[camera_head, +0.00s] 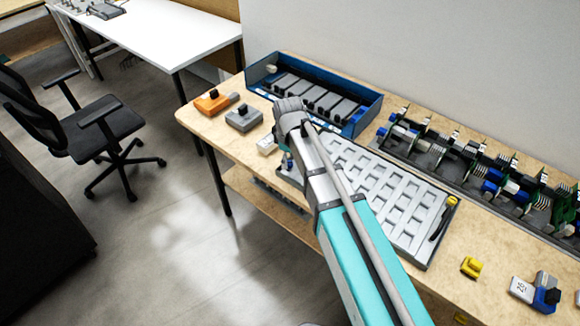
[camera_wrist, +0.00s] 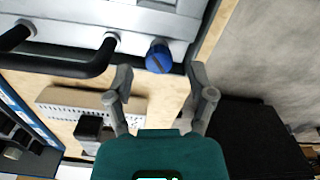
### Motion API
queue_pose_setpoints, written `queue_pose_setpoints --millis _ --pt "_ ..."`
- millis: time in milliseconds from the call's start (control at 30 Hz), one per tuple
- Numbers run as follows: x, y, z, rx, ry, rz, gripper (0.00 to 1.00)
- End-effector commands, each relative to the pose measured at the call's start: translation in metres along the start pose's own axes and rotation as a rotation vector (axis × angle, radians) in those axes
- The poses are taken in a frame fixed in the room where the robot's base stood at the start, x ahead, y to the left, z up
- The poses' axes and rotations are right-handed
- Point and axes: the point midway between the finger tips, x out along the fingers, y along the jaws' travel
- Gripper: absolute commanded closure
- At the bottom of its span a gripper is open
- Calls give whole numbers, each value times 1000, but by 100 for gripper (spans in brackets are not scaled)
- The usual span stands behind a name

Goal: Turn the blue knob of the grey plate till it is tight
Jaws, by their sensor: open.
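The blue knob (camera_wrist: 158,57) sits at the edge of the grey plate (camera_wrist: 75,52), beside a black handle (camera_wrist: 75,68), in the wrist view. My gripper (camera_wrist: 160,78) is open and empty. Its two fingertips are on either side of the knob, with visible gaps on both sides; I cannot tell the height between them. In the head view the grey plate (camera_head: 400,205), with its rows of slots, lies on the wooden table, and my arm covers part of it. My gripper's fingers are mostly hidden behind my wrist there, near the plate's left end.
A blue bin (camera_head: 368,118) with grey modules stands behind the plate. An orange part (camera_head: 212,102), a grey block (camera_head: 243,119) and a white block (camera_head: 267,145) lie to the left. Racks of coloured parts (camera_head: 470,165) line the wall. The table's front edge is close to my gripper.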

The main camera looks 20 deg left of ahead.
Motion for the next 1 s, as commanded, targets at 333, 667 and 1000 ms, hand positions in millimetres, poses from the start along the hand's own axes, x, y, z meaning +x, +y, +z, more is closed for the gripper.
queue_pose_setpoints --millis 333,667,1000 --pt "18 0 0 1 0 0 29" --pt "18 0 1 1 0 0 29" --pt "18 1 1 2 0 0 80"
